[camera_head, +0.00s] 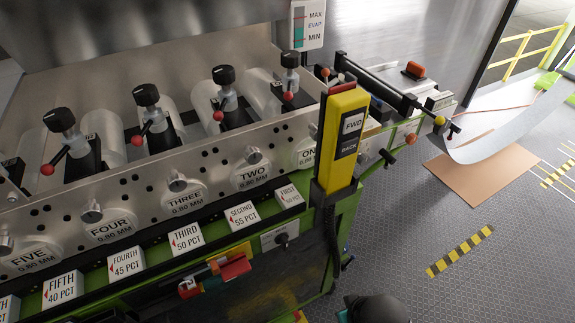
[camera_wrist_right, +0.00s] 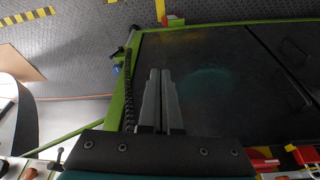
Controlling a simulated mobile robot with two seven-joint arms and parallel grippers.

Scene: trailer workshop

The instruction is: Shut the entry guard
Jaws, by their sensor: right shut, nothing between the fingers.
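My left gripper is not in view.
A yellow FWD control box (camera_head: 343,140) stands up at the machine's front corner. Black-topped red-ball levers (camera_head: 150,97) line the top.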

